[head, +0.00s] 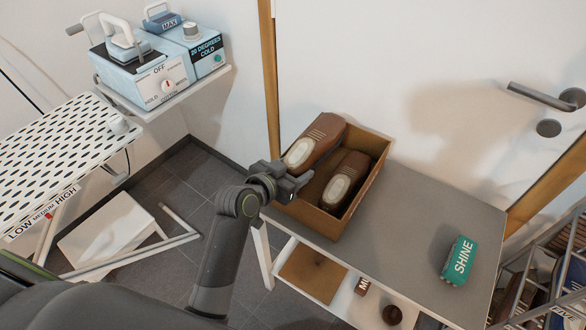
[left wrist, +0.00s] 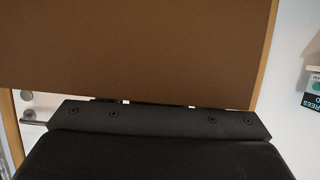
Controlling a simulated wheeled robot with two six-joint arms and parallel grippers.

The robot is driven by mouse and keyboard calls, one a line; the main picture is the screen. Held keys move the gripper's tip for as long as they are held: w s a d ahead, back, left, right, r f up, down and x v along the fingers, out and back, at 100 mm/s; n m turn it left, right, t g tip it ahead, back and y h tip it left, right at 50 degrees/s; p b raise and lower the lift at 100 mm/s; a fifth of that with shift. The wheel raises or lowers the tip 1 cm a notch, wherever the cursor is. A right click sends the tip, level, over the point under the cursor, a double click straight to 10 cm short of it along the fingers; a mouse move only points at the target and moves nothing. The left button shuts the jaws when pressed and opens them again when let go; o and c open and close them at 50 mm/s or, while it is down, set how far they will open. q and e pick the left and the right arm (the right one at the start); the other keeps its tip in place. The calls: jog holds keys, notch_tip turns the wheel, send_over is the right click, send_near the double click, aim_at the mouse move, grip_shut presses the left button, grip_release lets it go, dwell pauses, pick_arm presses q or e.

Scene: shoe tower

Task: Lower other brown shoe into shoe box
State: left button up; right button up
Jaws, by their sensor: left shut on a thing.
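The brown shoe box (head: 364,212) stands open on the grey table top. The other brown shoe (head: 323,130) is at the box's left side, partly over the rim and higher than the first. A plain brown surface (left wrist: 140,50) fills the left wrist view, too close to identify surely. My right gripper is not in view.
The grey table (head: 410,220) is clear between the box and a teal SHINE box (head: 459,260). A shelf below holds a brown board (head: 313,273). A metal rack (head: 545,280) stands at the right, and an ironing board (head: 60,150) at the left.

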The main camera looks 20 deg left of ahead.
pick_arm(q)
jog(key=shift+s+f, duration=0.1)
jog(key=shift+f, duration=0.3)
jog(key=o, duration=1)
jog(key=shift+f, duration=0.1)
jog(key=shift+o, duration=1.2)
jog(key=shift+s+d, duration=0.1)
jog(key=shift+d, duration=0.05)
jog(key=shift+s, duration=0.1)
jog(key=r+v, duration=0.1)
jog(key=v, duration=1.6)
